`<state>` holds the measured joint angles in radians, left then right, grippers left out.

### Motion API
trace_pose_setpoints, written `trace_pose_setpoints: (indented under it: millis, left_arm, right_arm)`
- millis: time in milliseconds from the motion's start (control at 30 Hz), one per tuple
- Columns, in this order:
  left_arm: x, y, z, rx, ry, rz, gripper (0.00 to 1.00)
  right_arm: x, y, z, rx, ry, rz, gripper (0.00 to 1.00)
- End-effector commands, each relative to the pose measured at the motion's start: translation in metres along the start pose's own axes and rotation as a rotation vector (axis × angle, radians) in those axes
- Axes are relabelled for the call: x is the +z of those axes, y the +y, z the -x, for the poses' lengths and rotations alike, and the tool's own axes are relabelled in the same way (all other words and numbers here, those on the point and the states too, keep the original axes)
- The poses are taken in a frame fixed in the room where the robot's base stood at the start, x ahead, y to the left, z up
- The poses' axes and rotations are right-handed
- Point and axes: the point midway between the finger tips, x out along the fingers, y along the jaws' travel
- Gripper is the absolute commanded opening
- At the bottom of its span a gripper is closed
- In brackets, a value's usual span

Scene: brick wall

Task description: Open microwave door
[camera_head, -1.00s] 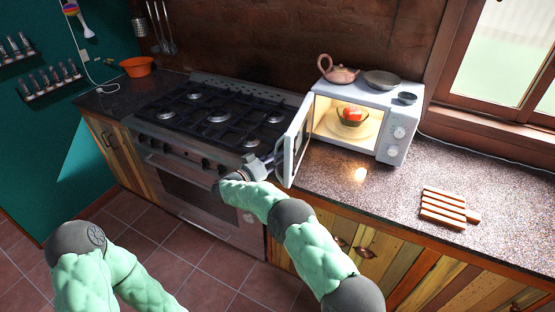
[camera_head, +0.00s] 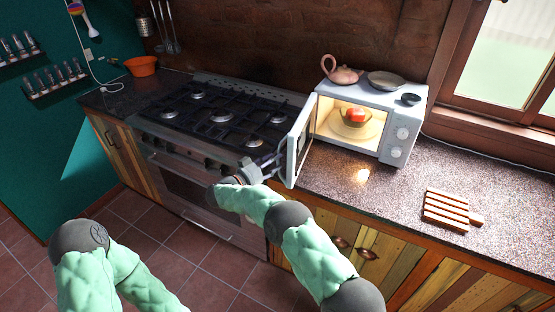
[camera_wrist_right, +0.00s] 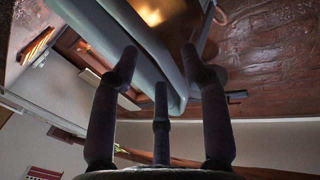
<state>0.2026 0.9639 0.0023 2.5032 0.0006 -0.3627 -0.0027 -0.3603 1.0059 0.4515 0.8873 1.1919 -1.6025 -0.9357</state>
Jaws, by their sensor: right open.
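The white microwave (camera_head: 397,127) stands on the right-hand counter with its door (camera_head: 301,140) swung wide open toward the front left. Its lit inside shows a bowl (camera_head: 354,118) with something red in it. My right gripper (camera_head: 268,168) is open, close beside the outer face of the door, near its lower free edge. In the right wrist view my gripper fingers (camera_wrist_right: 159,62) are spread, with the pale door (camera_wrist_right: 138,42) seen beyond and between them. I cannot tell whether a finger touches it. My left arm shows at lower left, but its gripper is out of view.
A stove (camera_head: 215,120) with several burners is left of the microwave. A pink teapot (camera_head: 341,72), a plate (camera_head: 386,81) and a small dark bowl (camera_head: 411,99) sit on top of the microwave. A slatted wooden board (camera_head: 447,210) lies on the counter at right.

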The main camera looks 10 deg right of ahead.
Motion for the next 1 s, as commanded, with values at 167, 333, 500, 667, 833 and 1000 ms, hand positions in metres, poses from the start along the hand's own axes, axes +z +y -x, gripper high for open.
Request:
trace_pose_setpoints:
  millis: [167,333,500,667,833,1000]
  left_arm:
    - [0.000,0.000,0.000,0.000,0.000,0.000,0.40]
    - [0.000,0.000,0.000,0.000,0.000,0.000,0.40]
    - [0.000,0.000,0.000,0.000,0.000,0.000,0.40]
    - [0.000,0.000,0.000,0.000,0.000,0.000,0.40]
    - [0.000,0.000,0.000,0.000,0.000,0.000,0.40]
    - [0.000,0.000,0.000,0.000,0.000,0.000,0.40]
  right_arm:
    - [0.000,-0.001,0.039,-0.005,0.000,0.003,0.46]
    - [0.000,-0.001,0.068,-0.004,0.000,0.002,0.46]
    - [0.001,-0.001,0.086,-0.003,0.000,0.002,0.46]
    - [0.001,0.000,0.092,-0.001,-0.001,0.002,0.46]
    - [0.001,0.000,0.092,-0.001,-0.001,0.003,0.46]
    - [0.001,0.000,0.092,-0.002,-0.001,0.003,0.46]
